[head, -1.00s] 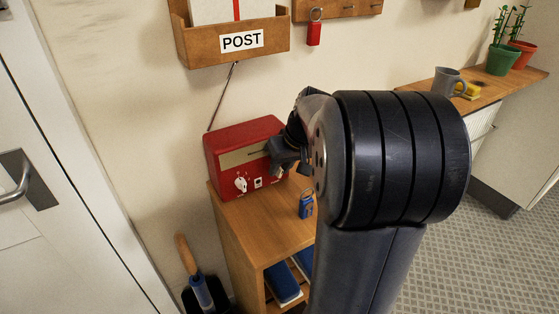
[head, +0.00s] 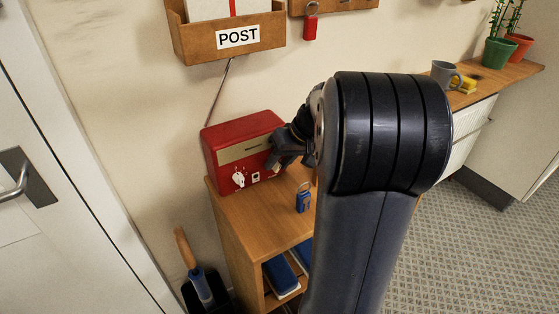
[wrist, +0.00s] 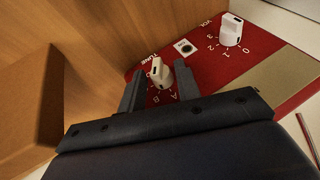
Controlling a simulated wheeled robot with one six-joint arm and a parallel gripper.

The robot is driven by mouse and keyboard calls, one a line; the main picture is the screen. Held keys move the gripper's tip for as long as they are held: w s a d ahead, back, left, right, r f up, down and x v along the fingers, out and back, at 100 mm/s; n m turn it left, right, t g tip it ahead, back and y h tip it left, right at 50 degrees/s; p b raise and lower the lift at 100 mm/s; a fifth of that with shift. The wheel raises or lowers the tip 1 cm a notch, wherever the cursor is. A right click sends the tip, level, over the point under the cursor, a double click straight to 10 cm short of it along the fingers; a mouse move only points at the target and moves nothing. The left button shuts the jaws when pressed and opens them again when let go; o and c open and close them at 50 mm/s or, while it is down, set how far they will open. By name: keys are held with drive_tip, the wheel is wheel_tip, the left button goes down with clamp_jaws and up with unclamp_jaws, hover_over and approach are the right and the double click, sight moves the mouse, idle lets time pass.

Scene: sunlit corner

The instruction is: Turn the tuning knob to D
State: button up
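The red radio (head: 222,149) stands on the wooden shelf unit. In the wrist view, its white tuning knob (wrist: 160,74) sits under the TUNE label, with the letters A and B readable nearby. The other letters are hidden or too small to read, and I cannot tell which letter the knob points to. My gripper (wrist: 160,82) is open, with one finger on each side of the tuning knob; a narrow gap seems to show on both sides. In the head view, my gripper (head: 284,150) is at the radio's right front and hides the tuning knob.
The white volume knob (wrist: 231,30) is beside the tuning knob, with a small square socket (wrist: 185,47) between them. A blue-tagged key ring (head: 303,197) lies on the shelf top (head: 250,209) in front of the radio. The POST box (head: 185,38) hangs above.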

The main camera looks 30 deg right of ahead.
drive_tip(key=shift+o, duration=1.2)
drive_tip(key=shift+r, duration=0.1)
drive_tip(key=p+v, duration=0.1)
drive_tip(key=v, duration=0.9)
drive_tip(key=shift+d+r, duration=0.15)
drive_tip(key=shift+r, duration=0.15)
